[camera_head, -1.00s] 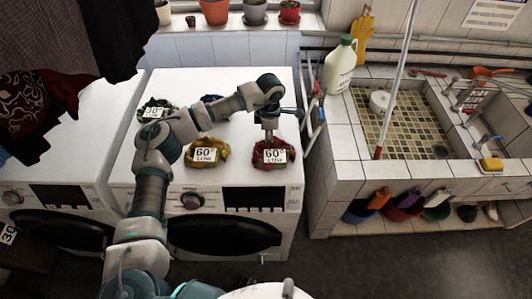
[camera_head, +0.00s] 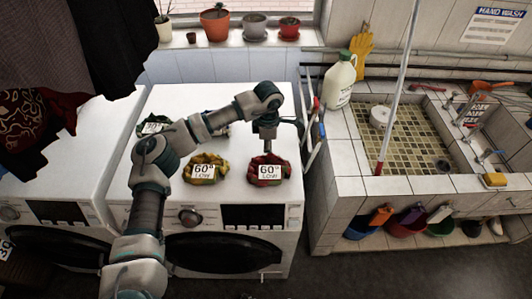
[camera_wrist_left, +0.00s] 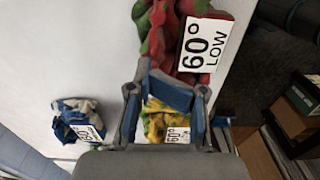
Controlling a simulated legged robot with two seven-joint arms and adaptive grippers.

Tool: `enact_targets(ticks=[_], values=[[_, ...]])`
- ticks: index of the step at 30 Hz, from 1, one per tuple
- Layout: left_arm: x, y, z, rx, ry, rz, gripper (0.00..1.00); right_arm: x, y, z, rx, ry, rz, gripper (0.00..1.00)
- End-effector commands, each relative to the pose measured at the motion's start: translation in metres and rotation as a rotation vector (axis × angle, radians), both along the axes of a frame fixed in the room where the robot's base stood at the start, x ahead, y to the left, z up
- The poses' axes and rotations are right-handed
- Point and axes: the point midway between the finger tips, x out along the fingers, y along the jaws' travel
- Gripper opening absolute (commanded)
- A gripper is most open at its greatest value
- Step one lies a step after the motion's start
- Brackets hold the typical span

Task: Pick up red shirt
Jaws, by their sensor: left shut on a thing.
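The red shirt (camera_head: 264,181) is a crumpled red cloth with some green and a white "60° LOW" label. It rests on top of the right-hand white machine, near its front right. It also shows at the top of the left wrist view (camera_wrist_left: 153,40). My left gripper (camera_head: 268,153) points down onto the shirt's back edge and is shut on it. Its blue and grey fingers (camera_wrist_left: 172,84) show in the left wrist view, with the fingertips against the red cloth. The exact grip is partly hidden. My right gripper is not in view.
A yellow cloth (camera_head: 214,161) with its own label lies left of the shirt. A green cloth (camera_head: 153,124) lies farther back; a blue and white cloth (camera_wrist_left: 80,112) shows in the wrist view. Dark clothes (camera_head: 110,40) hang at left. A tiled sink (camera_head: 400,184) stands right.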

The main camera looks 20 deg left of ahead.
Motion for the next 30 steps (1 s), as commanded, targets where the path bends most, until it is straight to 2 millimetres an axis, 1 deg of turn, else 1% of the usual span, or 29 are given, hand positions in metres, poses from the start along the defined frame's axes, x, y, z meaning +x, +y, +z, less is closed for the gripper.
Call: enact_targets(ticks=[1,2,5,6,7,9,12,15,18,21,24,30], values=[[0.0,0.001,0.008,-0.002,-0.003,0.001,0.0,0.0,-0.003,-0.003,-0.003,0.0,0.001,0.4],[-0.003,0.004,0.009,-0.002,-0.001,0.001,0.0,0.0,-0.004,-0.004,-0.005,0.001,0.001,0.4],[-0.021,0.015,0.009,-0.002,-0.002,0.0,0.0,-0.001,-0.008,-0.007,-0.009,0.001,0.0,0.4],[-0.03,0.021,0.009,-0.002,-0.001,0.001,0.0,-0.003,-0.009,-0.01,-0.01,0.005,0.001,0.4],[-0.037,0.026,0.01,-0.003,-0.001,0.0,0.0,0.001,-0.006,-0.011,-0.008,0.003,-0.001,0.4],[-0.055,0.036,0.011,-0.004,-0.002,0.001,0.0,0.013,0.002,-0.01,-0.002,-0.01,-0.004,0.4],[-0.08,0.049,0.014,-0.004,-0.001,0.001,0.0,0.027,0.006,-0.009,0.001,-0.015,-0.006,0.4],[-0.101,0.058,0.017,-0.002,-0.001,0.001,0.0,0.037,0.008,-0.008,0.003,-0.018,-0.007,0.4],[-0.117,0.066,0.019,-0.002,-0.001,0.001,0.0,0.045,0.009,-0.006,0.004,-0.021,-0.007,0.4],[-0.128,0.07,0.021,0.001,0.001,0.0,0.0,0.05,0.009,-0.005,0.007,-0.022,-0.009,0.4],[-0.136,0.073,0.023,0.002,0.001,0.001,0.0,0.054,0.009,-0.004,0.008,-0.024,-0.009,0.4],[-0.14,0.078,0.024,-0.001,0.001,0.001,0.0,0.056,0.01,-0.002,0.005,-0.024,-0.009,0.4]])
